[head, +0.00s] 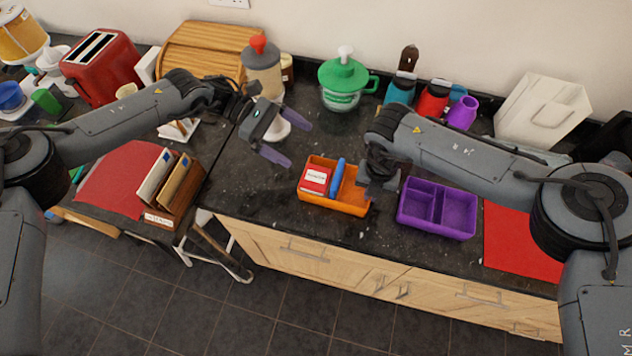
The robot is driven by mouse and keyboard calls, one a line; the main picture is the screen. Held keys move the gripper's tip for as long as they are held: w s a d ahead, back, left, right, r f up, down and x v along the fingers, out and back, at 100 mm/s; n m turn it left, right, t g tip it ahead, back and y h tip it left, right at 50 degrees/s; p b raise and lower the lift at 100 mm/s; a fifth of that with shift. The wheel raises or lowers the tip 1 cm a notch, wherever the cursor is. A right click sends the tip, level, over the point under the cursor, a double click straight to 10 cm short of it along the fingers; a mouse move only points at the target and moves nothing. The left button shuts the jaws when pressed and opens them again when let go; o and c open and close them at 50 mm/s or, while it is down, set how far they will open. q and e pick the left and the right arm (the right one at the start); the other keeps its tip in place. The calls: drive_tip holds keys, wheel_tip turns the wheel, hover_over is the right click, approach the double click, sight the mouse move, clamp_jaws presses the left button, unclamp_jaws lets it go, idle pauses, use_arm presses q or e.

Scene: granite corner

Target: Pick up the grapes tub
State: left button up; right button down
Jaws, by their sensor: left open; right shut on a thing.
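A purple tub (437,208) with two empty-looking compartments stands on the dark counter near its front edge; no grapes label is readable on it. An orange tub (334,204) stands to its left, holding a red-and-white packet (315,180) and a blue item (337,177). My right gripper (374,192) is at the orange tub's right end, just left of the purple tub, and is shut on what looks like the orange tub's end; its fingertips are mostly hidden. My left gripper (287,138) is open and empty, above the counter behind and left of the orange tub.
A green lidded jug (343,85), a grey canister (263,72), bottles (433,99) and a purple cup (463,113) stand at the back. A red mat (515,240) lies right of the purple tub.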

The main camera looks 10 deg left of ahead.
use_arm(q)
drive_tip(key=n+t, duration=0.1)
drive_tip(key=n, duration=0.1)
approach(312, 175)
drive_tip(key=shift+x, duration=4.85)
drive_tip(key=c, duration=1.1)
drive_tip(key=shift+r, duration=0.2)
wheel_tip(312, 175, up, 18)
drive_tip(key=shift+f, duration=0.15)
